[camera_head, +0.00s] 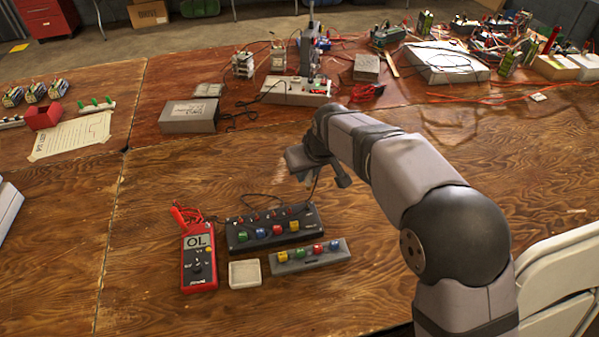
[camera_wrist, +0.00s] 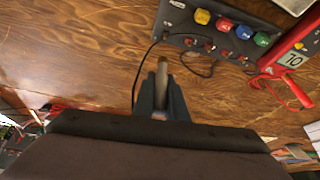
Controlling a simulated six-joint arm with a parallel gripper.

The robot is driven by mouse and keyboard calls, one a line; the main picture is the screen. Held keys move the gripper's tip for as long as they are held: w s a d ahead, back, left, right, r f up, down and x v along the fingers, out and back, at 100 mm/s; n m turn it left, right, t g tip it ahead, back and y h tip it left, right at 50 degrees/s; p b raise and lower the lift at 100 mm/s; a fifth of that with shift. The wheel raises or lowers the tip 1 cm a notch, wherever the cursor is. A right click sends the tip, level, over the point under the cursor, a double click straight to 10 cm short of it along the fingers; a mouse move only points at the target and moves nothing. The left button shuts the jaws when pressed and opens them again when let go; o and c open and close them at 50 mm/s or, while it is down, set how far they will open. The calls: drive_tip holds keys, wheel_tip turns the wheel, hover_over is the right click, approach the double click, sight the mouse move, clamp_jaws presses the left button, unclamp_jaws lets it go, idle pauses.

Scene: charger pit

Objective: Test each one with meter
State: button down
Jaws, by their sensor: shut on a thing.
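The red multimeter (camera_head: 200,257) lies on the table and its display reads OL. It also shows at the right of the wrist view (camera_wrist: 292,60). Red leads lie at its top end. Beside it is the black test box (camera_head: 273,228), with a row of coloured knobs and dark red sockets behind them; it also shows in the wrist view (camera_wrist: 222,25). A grey strip (camera_head: 309,257) with several coloured pieces lies in front. My gripper (camera_head: 318,177) is above the table behind the box, shut on a slim brown-tipped probe (camera_wrist: 162,70). A black lead runs from the box towards my gripper.
A small white square tray (camera_head: 245,273) sits between the meter and the strip. A grey box (camera_head: 188,116) and a paper sheet (camera_head: 70,135) lie farther back. Electronics and wires crowd the far right. Bare table lies left of the meter. A white chair (camera_head: 560,280) stands front right.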

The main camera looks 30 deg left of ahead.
drive_tip(key=shift+f, duration=0.15)
wheel_tip(320, 180, down, 4)
drive_tip(key=b, duration=0.4)
drive_tip(key=shift+f, duration=0.25)
drive_tip(key=shift+f+b, duration=0.35)
drive_tip(key=shift+f, duration=0.2)
drive_tip(key=shift+p, duration=0.6)
idle(1.1)
drive_tip(key=shift+f, duration=0.95)
idle(2.2)
drive_tip(key=c, duration=1.4)
unclamp_jaws()
drive_tip(key=shift+o, duration=0.2)
